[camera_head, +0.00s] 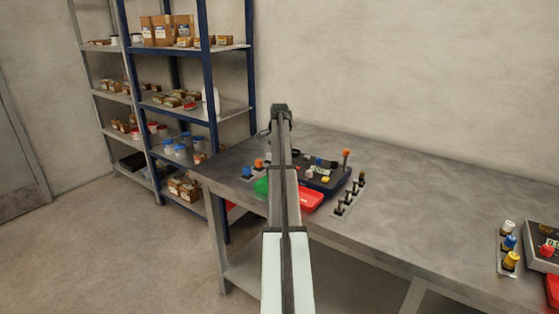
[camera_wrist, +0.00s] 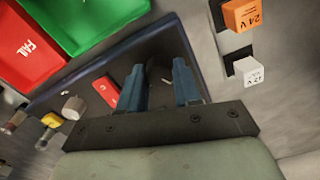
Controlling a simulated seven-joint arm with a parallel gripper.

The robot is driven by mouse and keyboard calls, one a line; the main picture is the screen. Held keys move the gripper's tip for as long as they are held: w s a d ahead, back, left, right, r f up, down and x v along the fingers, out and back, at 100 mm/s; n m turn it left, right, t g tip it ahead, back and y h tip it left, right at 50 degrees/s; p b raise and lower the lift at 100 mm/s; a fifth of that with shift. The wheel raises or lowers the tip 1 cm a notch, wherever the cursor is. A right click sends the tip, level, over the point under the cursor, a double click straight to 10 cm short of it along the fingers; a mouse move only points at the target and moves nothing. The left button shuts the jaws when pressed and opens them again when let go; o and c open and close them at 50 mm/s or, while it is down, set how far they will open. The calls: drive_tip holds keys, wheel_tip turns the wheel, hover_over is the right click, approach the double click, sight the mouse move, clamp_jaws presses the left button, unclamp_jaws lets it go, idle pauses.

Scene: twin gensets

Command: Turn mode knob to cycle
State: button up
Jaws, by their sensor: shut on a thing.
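In the wrist view, the two blue fingers of my gripper (camera_wrist: 159,78) reach down onto a dark control panel (camera_wrist: 120,58). They are shut on a small dark piece between them, which looks like the mode knob; it is mostly hidden, and its pointer and labels cannot be read. In the head view, my arm covers part of the panel (camera_head: 325,184) on the table, and my fingers cannot be made out clearly.
A red FAIL tray (camera_wrist: 28,45) and a green tray (camera_wrist: 95,22) lie beside the panel. Orange 24V (camera_wrist: 242,15) and white 12V (camera_wrist: 248,70) pieces stand to the right.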

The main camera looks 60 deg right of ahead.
drive_tip(key=m, duration=0.5)
drive_tip(key=shift+m, duration=0.3)
idle(0.4)
drive_tip(key=o, duration=1)
drive_tip(key=shift+o, duration=0.2)
drive_tip(key=shift+r, duration=0.1)
wheel_tip(320, 180, up, 14)
drive_tip(key=shift+f, duration=0.2)
